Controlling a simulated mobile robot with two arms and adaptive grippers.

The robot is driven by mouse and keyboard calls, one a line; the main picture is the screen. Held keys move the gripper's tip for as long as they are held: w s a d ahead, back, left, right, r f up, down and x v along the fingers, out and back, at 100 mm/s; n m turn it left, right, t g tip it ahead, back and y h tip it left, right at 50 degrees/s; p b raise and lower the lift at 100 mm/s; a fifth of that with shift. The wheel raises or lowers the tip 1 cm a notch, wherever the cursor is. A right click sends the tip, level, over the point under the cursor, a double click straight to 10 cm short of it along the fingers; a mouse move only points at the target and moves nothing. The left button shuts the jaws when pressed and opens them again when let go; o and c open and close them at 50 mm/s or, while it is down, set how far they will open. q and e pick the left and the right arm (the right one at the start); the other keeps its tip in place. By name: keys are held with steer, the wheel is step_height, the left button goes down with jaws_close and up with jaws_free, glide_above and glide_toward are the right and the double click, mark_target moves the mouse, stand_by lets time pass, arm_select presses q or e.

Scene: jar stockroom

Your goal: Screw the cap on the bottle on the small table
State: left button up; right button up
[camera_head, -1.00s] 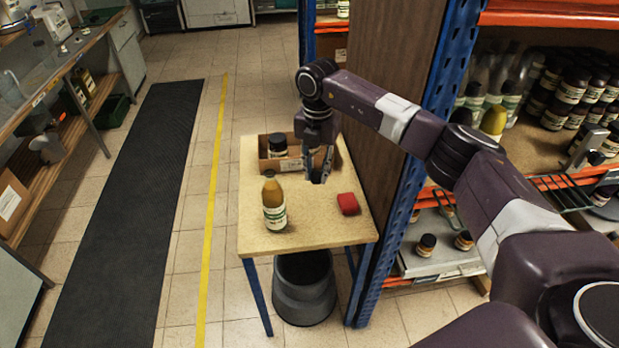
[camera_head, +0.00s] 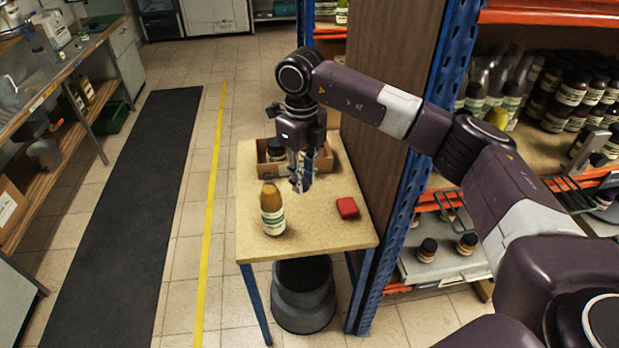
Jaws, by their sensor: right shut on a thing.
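The bottle (camera_head: 272,212) stands upright on the small table (camera_head: 318,233), near its left edge. It is yellow-brown with a white and green label, and its top looks yellowish, with no dark cap seen on it. My right gripper (camera_head: 299,184) points down over the table, just right of and behind the bottle's top, apart from it in the picture. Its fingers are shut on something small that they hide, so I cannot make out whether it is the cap. My left gripper is out of view.
A cardboard box (camera_head: 326,163) with a dark jar (camera_head: 275,150) stands at the back of the table. A red block (camera_head: 347,208) lies at the right. A blue-framed shelf borders the right side. The table's front is clear.

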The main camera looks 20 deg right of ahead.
steer(key=s+a+r+n+b, duration=0.1)
steer(key=s+a+n+b, duration=0.1)
steer(key=s+n, duration=0.6)
steer(key=s+a+r+n+b, duration=0.1)
steer(key=s+n, duration=0.8)
steer(key=n, duration=1.4)
steer(key=shift+a+r+b, duration=0.25)
steer(key=shift+a+b, duration=0.2)
steer(key=shift+a, duration=0.2)
